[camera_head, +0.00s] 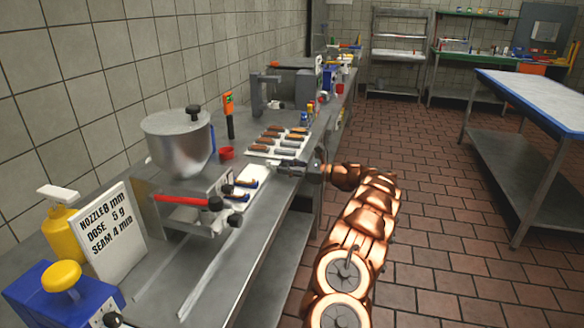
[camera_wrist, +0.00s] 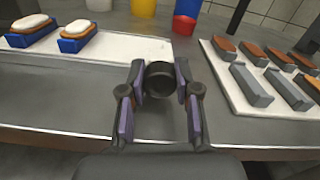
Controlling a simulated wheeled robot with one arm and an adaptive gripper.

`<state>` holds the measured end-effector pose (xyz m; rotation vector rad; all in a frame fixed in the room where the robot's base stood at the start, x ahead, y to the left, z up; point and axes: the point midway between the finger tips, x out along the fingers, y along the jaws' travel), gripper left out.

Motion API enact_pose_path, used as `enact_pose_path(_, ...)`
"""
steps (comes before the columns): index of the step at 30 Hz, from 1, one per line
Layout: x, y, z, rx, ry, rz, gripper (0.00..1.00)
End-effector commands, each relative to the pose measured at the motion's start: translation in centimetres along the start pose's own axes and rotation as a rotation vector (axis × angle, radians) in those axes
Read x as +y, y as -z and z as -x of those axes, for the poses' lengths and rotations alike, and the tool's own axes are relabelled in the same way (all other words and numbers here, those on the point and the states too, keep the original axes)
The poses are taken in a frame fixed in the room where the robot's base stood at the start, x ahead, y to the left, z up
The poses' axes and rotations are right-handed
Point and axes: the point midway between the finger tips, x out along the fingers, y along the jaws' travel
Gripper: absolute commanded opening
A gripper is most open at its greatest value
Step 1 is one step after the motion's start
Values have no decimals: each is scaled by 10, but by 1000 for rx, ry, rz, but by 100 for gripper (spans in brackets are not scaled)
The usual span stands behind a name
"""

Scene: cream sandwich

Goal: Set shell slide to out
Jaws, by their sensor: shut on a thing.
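The shell slide appears to be the flat white plate (camera_wrist: 110,47) carrying two blue holders (camera_wrist: 79,40) with cream-topped shells, left in the wrist view. It also shows in the head view as a white strip (camera_head: 228,200) beside the steel hopper machine. A round black knob (camera_wrist: 160,84) is at the plate's right end. My gripper (camera_wrist: 160,70) is shut on this knob, one finger on each side. In the head view my gripper (camera_head: 287,168) is at the bench's front edge, right of the blue holders. The join between knob and plate is hidden.
A white tray (camera_wrist: 236,98) of brown and grey bars lies right of my gripper. A red cup (camera_wrist: 184,25) stands behind the plate. The steel hopper (camera_head: 178,140) and a sign (camera_head: 108,232) stand left on the bench. The aisle floor is clear.

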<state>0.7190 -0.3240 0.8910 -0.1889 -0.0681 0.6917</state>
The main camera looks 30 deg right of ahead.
Motion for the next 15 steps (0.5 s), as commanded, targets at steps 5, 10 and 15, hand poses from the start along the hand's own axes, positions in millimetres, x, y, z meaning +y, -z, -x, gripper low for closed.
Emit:
enact_pose_path(5, 0, -1, -7, -3, -9, 0, 0)
enact_pose_path(10, -1, -1, -8, -4, -9, 1, 0)
enact_pose_path(15, -2, -2, -8, -5, -6, 2, 0)
